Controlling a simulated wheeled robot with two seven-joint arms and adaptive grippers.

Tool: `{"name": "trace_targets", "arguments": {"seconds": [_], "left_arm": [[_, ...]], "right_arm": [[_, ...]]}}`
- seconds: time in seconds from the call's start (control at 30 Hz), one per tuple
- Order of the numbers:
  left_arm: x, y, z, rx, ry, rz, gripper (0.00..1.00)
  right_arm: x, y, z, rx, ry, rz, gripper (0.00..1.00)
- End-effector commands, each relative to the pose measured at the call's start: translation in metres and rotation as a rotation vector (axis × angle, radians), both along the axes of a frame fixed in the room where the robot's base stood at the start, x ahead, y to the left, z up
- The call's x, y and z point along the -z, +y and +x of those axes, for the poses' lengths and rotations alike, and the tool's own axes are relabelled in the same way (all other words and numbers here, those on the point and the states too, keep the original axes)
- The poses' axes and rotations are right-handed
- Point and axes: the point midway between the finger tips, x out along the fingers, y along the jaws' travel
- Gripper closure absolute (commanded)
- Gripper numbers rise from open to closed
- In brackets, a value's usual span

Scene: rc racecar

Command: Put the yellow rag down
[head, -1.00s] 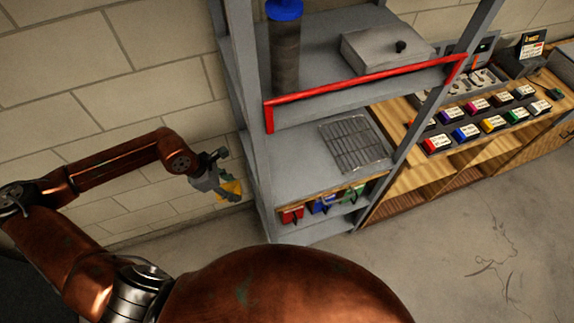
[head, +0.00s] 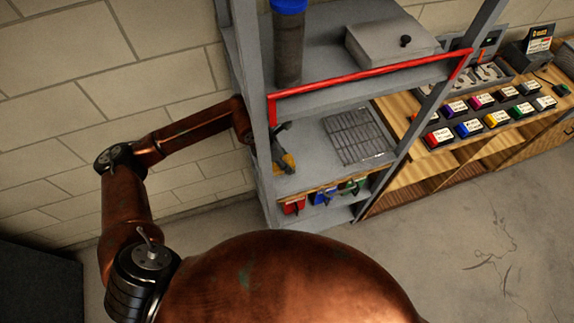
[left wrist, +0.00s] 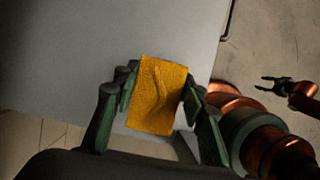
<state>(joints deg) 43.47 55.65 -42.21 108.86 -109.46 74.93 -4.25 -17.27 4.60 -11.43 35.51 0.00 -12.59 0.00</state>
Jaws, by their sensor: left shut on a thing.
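The yellow rag (head: 289,164) is held in my left gripper (head: 282,152), just over the left part of the grey middle shelf (head: 304,148). In the left wrist view the rag (left wrist: 158,95) lies between the two dark green fingers of the left gripper (left wrist: 157,98), which are shut on it. The shelf's grey surface (left wrist: 85,50) shows beneath and around it. I cannot tell whether the rag touches the shelf. My right gripper (left wrist: 277,84) shows small at the right of the left wrist view, with its fingers apart and empty.
A wire rack (head: 352,135) lies on the same shelf to the right. A red bar (head: 375,75) crosses the front of the upper shelf, above my left gripper. A grey shelf post (head: 262,150) stands by my left forearm. Coloured bins (head: 322,198) sit below.

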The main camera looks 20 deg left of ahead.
Motion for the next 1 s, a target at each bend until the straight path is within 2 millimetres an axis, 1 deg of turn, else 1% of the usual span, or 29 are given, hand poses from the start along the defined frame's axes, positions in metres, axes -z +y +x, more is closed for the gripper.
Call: {"name": "trace_targets", "arguments": {"seconds": [0.07, 0.17, 0.3, 0.4, 0.73, 0.77, 1.0], "left_arm": [[0.0, -0.004, 0.003, 0.0, 0.0, 0.0, 0.84], [0.006, -0.004, 0.002, -0.001, 0.003, 0.001, 0.84], [0.025, -0.004, 0.002, -0.003, 0.003, -0.001, 0.84], [0.035, -0.004, 0.002, -0.001, 0.003, -0.001, 0.84], [0.039, -0.003, 0.002, -0.001, 0.0, 0.0, 0.84], [0.039, -0.003, 0.002, -0.001, 0.0, 0.0, 0.6], [0.038, -0.003, 0.002, -0.001, 0.0, 0.0, 0.44]], "right_arm": [[-0.001, 0.001, 0.002, 0.0, -0.002, 0.001, 0.6], [-0.001, 0.002, 0.003, 0.0, -0.003, 0.002, 0.6], [-0.002, 0.002, 0.003, 0.0, -0.004, 0.002, 0.6], [-0.002, 0.002, 0.003, 0.0, -0.004, 0.002, 0.6], [0.001, 0.002, 0.002, 0.0, -0.002, 0.002, 0.6], [0.001, 0.002, 0.002, 0.0, -0.002, 0.002, 0.6], [0.0, 0.002, 0.002, 0.0, -0.002, 0.002, 0.6]]}}
